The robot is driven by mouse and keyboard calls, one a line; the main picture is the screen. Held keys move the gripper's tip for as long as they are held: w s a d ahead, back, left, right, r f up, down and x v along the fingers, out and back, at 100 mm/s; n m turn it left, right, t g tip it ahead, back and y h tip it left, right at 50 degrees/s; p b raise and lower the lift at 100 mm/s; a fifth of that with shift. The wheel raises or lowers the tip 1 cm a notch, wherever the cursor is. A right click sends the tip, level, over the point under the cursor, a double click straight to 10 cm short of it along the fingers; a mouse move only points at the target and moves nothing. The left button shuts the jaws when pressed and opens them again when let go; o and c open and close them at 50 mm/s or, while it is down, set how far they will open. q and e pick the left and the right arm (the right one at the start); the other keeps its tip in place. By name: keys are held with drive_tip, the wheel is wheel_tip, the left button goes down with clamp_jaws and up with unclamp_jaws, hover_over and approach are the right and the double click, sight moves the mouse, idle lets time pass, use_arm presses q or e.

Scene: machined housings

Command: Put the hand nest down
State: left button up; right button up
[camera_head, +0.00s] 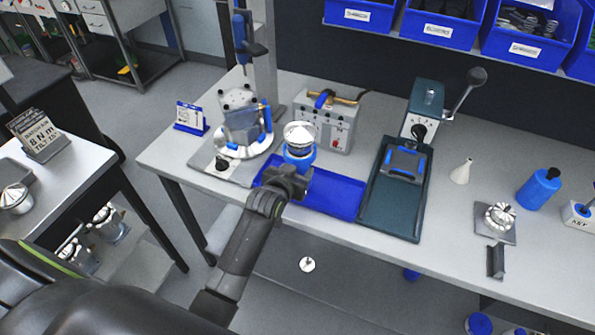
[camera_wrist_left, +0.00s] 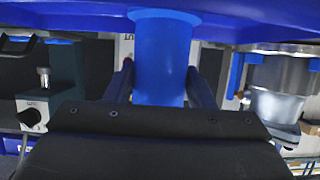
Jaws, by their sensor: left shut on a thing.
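The hand nest (camera_head: 299,159) is blue, with a round silvery housing (camera_head: 299,134) sitting on top of it. My left gripper (camera_head: 291,178) reaches in over the bench and is shut on the nest from the near side. In the left wrist view the fingers (camera_wrist_left: 161,88) stand on both sides of the nest's blue stem (camera_wrist_left: 162,50), under a wide blue part. The nest looks upright, over or near the blue mat (camera_head: 335,195); I cannot tell if its foot touches anything. My right gripper is not in view.
A fixture with a round base (camera_head: 240,150) stands left of the nest. A grey control box (camera_head: 327,122) is behind it. A dark green lever press (camera_head: 395,205) stands to the right. Farther right are a white cone (camera_head: 462,172) and a blue bottle (camera_head: 538,190). The mat's right part is clear.

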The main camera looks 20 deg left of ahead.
use_arm(q)
drive_tip(key=shift+f, duration=0.3)
drive_tip(key=o, duration=0.7)
drive_tip(key=shift+f, duration=0.25)
drive_tip(key=shift+c, duration=0.2)
drive_tip(key=o, duration=0.4)
